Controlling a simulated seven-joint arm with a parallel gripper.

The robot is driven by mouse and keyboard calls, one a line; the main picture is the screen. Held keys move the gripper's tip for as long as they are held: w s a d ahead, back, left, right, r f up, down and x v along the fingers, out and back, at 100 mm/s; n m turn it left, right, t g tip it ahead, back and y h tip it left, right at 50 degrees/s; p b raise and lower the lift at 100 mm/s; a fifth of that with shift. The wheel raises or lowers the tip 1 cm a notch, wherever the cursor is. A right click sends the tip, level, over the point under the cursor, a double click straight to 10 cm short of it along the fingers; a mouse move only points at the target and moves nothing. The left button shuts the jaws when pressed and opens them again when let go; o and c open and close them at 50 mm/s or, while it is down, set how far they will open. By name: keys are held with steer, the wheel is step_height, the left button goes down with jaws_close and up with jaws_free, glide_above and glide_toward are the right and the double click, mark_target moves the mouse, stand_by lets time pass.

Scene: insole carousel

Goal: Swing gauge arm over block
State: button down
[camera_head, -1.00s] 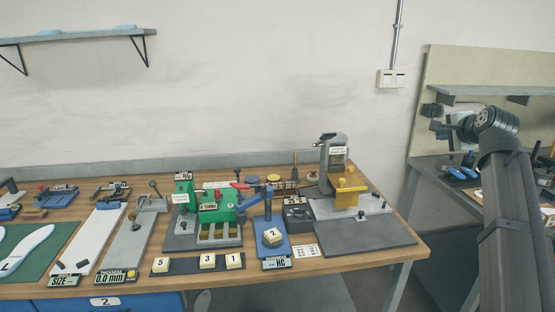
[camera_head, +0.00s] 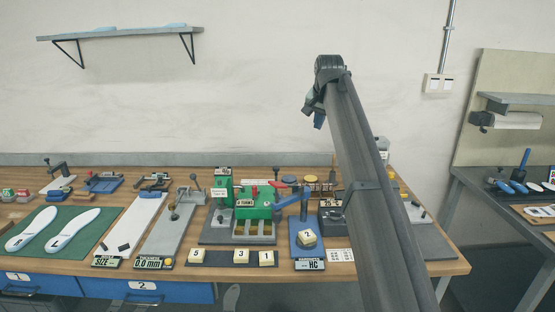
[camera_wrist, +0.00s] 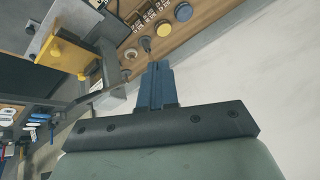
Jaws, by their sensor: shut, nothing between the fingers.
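The blue hardness gauge (camera_head: 305,252) stands on the bench with an HC display at its front. A cream block (camera_head: 307,239) lies on its base, its top number hard to read. The blue gauge arm (camera_head: 290,200) reaches left from its post and appears beside the block, not over it. My gripper (camera_head: 319,122) is up in the air, behind and above the gauge in the picture, well apart from it. In the wrist view its blue fingers (camera_wrist: 154,82) are together and empty. The gauge and block are not recognisable in the wrist view.
A green press (camera_head: 255,207) stands close behind the strip. My arm hides much of the bench right of the gauge. A wall shelf (camera_head: 120,33) hangs at upper left.

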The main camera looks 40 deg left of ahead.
steer(key=s+a+f+n+h, duration=0.2)
steer(key=s+a+f+n, duration=0.1)
steer(key=s+a, duration=0.6)
step_height(320, 180, down, 10)
steer(key=shift+w+a+f+g, duration=0.15)
steer(key=shift+w+a+g, duration=0.05)
steer(key=shift+a+g, duration=0.2)
steer(key=shift+n, duration=0.3)
